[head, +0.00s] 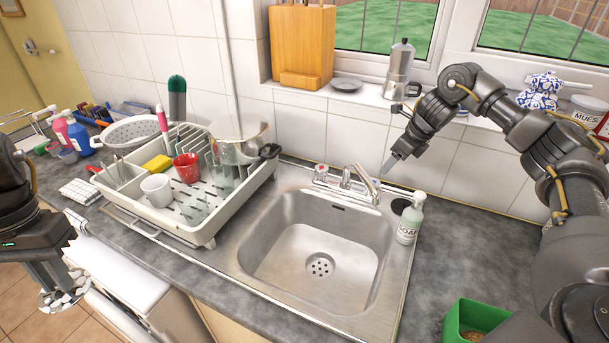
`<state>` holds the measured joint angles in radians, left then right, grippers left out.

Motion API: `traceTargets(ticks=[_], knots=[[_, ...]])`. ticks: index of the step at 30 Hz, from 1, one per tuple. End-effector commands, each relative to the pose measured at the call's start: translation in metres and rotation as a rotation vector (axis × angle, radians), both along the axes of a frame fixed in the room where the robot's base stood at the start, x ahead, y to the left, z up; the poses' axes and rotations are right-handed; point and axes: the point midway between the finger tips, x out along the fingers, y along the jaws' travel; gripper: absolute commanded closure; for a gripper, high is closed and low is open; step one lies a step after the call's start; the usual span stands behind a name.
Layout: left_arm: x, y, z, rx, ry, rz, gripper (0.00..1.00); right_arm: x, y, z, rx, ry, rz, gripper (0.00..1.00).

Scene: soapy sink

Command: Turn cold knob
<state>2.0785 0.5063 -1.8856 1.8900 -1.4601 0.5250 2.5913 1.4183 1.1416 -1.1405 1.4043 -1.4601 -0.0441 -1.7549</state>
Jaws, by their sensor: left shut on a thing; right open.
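The tap (346,179) stands on the back rim of the sink (250,240), with its spout reaching forward and right. A knob with a red mark (320,171) is at the left end of its base. The cold knob cannot be clearly made out at the right end, near the spout. My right gripper (388,168) is open and empty, above and slightly right of the tap, its fingers pointing down and left, apart from it.
A green-white soap bottle (410,220) stands right of the sink, close to the tap. A dish rack (205,226) with cups fills the left side. A moka pot (399,68) stands on the window ledge behind my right gripper. A green container (458,322) is at the front right.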

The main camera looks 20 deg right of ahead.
Motion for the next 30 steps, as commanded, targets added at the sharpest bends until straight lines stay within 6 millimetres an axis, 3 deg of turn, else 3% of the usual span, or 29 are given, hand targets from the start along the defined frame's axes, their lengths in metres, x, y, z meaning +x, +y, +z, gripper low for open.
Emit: traceTargets(ticks=[3,16,21,30], knots=[[0.000,-0.001,-0.011,0.001,0.001,-0.002,1.00,0.005,0.003,-0.025,0.002,0.005,-0.002,0.35],[0.001,-0.002,0.007,0.000,0.000,-0.004,1.00,0.031,0.013,-0.088,0.002,0.003,-0.004,0.35],[0.001,-0.002,0.008,0.000,0.000,-0.005,1.00,0.035,0.013,-0.099,0.001,0.000,-0.005,0.35],[0.001,-0.002,0.008,0.000,0.000,-0.005,1.00,0.035,0.014,-0.101,0.001,0.000,-0.005,0.35]])
